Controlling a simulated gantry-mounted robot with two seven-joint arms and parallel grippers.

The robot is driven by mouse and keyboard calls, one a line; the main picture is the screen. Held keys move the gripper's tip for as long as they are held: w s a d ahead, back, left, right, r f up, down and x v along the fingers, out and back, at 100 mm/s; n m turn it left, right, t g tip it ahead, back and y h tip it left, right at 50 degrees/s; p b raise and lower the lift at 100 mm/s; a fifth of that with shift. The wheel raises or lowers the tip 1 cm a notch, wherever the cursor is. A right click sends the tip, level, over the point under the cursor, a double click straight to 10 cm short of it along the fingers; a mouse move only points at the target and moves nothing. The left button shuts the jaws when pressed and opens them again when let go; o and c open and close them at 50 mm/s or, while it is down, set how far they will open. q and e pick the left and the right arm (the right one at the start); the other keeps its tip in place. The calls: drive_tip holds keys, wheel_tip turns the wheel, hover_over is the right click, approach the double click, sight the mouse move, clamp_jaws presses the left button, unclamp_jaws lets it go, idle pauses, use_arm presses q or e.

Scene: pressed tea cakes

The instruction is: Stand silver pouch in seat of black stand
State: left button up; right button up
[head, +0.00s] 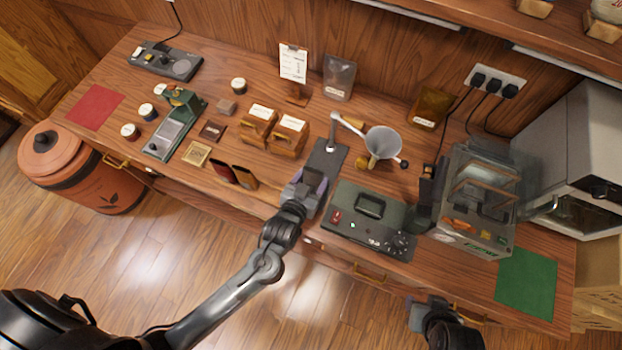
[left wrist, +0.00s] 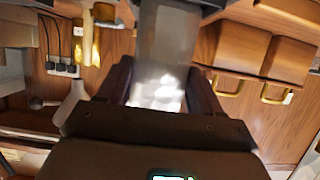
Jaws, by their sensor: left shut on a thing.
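My left gripper (head: 308,188) is at the front of the table. It is shut on a grey, shiny flat piece that looks like the silver pouch (left wrist: 168,45), which passes between the fingers in the left wrist view. In the head view the gripper hides much of the grip. The black stand (head: 324,158), a dark flat base with a metal post, lies just beyond the fingertips. Whether the pouch touches its seat I cannot tell. My right gripper (head: 428,303) is off the table's front edge at lower right, and its fingers are unclear.
A funnel (head: 383,143) hangs right of the post. A dark device (head: 370,218) sits close right of my left gripper. Wooden boxes (head: 290,133) stand to the left. A grey labelled pouch (head: 339,77) and an amber pouch (head: 428,107) stand at the back.

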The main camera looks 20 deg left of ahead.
idle(0.3)
use_arm(q)
drive_tip(key=shift+f, duration=0.15)
idle(0.3)
drive_tip(key=o, duration=1.1)
drive_tip(key=shift+c, duration=0.2)
